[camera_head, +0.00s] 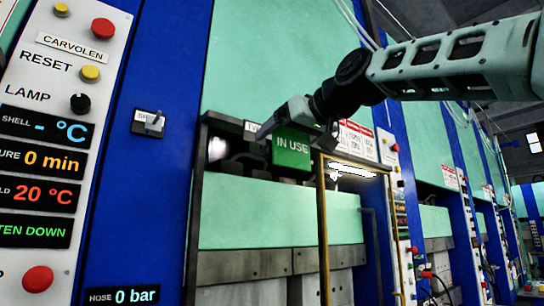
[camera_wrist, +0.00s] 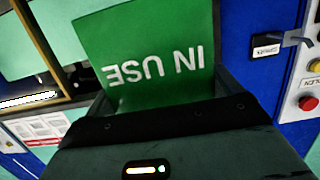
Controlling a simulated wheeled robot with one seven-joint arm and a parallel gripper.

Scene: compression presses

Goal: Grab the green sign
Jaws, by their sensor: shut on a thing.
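The green sign (camera_head: 291,149) with white "IN USE" lettering is in front of the press opening in the head view. In the wrist view the green sign (camera_wrist: 150,45) appears upside down, directly beyond the gripper body. My gripper (camera_head: 300,122) reaches in from the upper right and is shut on the sign's upper part. The fingertips are mostly hidden behind the sign in the wrist view.
A brass-coloured frame (camera_head: 322,220) stands just right of the sign. A control panel (camera_head: 55,150) with displays and buttons is at the left. A small switch (camera_head: 149,123) sits on the blue column. More presses recede to the right.

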